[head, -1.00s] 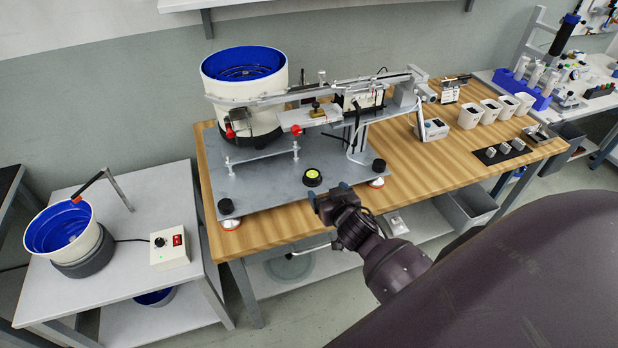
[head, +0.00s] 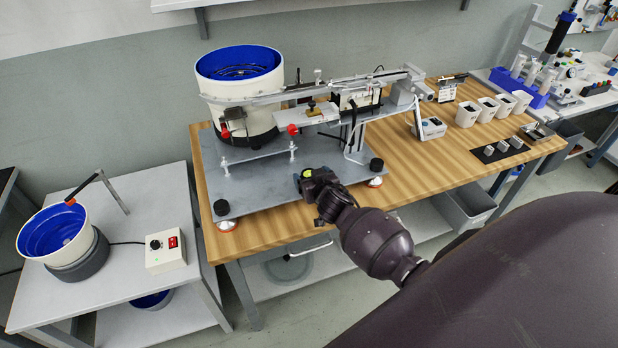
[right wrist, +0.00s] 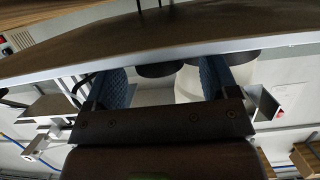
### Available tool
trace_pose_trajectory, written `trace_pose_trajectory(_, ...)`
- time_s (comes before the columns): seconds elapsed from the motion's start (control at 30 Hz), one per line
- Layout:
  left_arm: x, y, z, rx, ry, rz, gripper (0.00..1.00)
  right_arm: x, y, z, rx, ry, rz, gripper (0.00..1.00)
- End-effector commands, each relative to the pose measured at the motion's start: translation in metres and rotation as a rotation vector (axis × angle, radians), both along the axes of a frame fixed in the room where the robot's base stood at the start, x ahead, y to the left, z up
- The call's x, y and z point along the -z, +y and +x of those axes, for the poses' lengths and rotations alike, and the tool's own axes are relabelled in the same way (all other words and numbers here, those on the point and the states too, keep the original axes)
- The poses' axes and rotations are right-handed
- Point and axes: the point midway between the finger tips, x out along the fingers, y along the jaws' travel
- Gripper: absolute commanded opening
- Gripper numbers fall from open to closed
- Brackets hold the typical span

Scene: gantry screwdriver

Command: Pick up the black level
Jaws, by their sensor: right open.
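The black level (head: 309,173), a small round puck with a yellow-green vial on top, is on the grey base plate (head: 265,190) near its front edge. My right gripper (head: 306,178) is at the level in the head view and covers most of it. Its two blue-padded fingers are apart in the right wrist view (right wrist: 165,82). A dark round shape between them there may be the level, but I cannot tell whether the fingers touch it. My left gripper is out of view.
A white and blue feeder bowl (head: 240,85) and a metal rail (head: 330,88) stand on the plate behind the gripper. Black corner knobs (head: 221,207) rise from the plate. Several white cups (head: 488,108) are to the right on the wooden table (head: 425,165).

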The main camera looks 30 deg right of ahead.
Motion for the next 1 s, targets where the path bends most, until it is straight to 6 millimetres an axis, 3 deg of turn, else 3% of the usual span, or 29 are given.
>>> trace_pose_trajectory(0.3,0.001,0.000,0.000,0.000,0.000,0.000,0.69,0.001,-0.001,0.004,0.000,-0.001,0.000,0.80)
trace_pose_trajectory(0.7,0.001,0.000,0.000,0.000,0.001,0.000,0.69,0.001,-0.001,0.004,0.000,-0.001,0.000,0.21)
trace_pose_trajectory(1.0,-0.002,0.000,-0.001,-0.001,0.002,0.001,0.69,-0.009,-0.001,0.005,0.000,-0.004,-0.001,0.21)
